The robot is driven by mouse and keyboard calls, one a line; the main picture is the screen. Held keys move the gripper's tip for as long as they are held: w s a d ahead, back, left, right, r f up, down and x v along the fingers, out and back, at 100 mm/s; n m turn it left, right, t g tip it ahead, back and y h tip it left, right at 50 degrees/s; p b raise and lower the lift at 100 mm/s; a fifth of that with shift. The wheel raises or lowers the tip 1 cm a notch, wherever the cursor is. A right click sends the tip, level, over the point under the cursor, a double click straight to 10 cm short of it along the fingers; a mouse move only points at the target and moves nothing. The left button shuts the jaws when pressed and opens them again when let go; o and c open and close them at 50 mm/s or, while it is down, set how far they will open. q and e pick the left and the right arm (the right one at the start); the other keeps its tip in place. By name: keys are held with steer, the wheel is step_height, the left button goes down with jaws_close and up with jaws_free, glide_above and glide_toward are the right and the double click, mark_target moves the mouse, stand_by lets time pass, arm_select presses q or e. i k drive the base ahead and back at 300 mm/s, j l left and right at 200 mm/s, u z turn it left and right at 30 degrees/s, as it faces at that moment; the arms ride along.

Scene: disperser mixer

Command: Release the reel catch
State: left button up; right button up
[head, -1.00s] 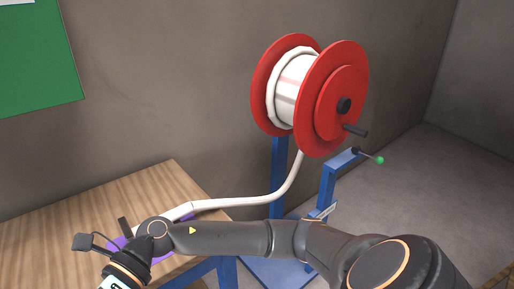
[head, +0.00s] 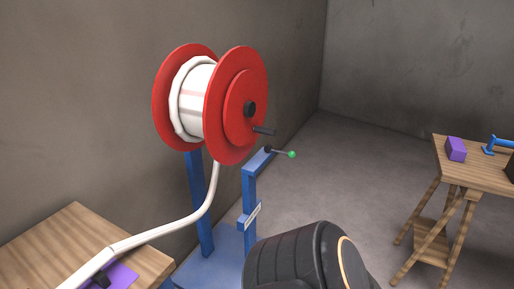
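The reel catch is a thin lever with a green knob (head: 291,154), mounted by a dark pivot on top of the short blue post (head: 249,195). It points right and slightly down, just below the reel's crank handle (head: 264,131). The red reel (head: 235,105) stands on a blue stand with white hose wound on its drum. The hose (head: 185,222) runs down to the wooden table at lower left. Neither gripper shows; only a dark link of my arm rises at the bottom middle, below and apart from the catch.
A wooden table (head: 60,245) at lower left carries a purple block (head: 122,274) with a small dark part by the hose. Another wooden table (head: 478,178) at right holds a purple block (head: 456,149) and a blue object (head: 497,144). The floor between is clear.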

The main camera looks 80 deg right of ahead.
mark_target(268, 149)
steer(key=i+z, duration=0.15)
steer(key=z, duration=0.2)
steer(key=i+z, duration=0.15)
steer(key=z, duration=0.2)
